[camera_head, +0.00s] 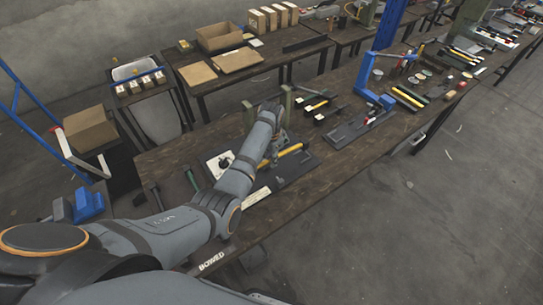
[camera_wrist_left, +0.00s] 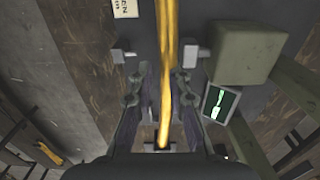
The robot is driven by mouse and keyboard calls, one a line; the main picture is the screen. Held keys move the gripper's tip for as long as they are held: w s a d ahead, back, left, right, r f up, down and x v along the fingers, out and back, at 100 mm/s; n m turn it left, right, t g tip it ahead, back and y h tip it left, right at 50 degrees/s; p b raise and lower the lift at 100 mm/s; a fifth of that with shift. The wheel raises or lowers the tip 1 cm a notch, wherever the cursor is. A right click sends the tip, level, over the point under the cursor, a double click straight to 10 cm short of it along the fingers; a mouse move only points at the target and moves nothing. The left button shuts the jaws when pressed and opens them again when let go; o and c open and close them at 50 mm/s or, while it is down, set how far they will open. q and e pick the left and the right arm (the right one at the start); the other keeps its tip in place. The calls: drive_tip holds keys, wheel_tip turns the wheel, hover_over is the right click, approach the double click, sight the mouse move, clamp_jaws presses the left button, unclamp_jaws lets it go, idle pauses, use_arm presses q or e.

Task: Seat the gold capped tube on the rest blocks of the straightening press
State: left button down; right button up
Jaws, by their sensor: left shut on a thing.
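My left gripper (camera_head: 274,152) reaches over the workbench at a green-posted press (camera_head: 288,102). In the left wrist view the gripper (camera_wrist_left: 162,56) is shut on the gold tube (camera_wrist_left: 167,60), which runs lengthwise between its fingers and beyond them. In the head view a yellow length of the tube (camera_head: 291,149) shows just right of the gripper, over a dark base plate (camera_head: 303,166). The green press block (camera_wrist_left: 245,54) stands right of the tube in the wrist view. My right gripper is not in view.
A white plate with a black knob (camera_head: 222,163) lies left of the gripper. A blue press (camera_head: 372,90) stands farther right along the workbench (camera_head: 330,180). Hammers (camera_head: 157,195) lie at its left end. A small green-lit screen (camera_wrist_left: 219,103) is right of the gripper.

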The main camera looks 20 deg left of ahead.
use_arm(q)
wheel_tip(320, 180, down, 3)
drive_tip(key=shift+f+b, duration=0.1)
drive_tip(key=shift+b, duration=0.65)
drive_tip(key=shift+f, duration=0.7)
drive_tip(key=shift+f+b, duration=0.5)
drive_tip(key=shift+f, duration=0.2)
drive_tip(key=c, duration=1.2)
unclamp_jaws()
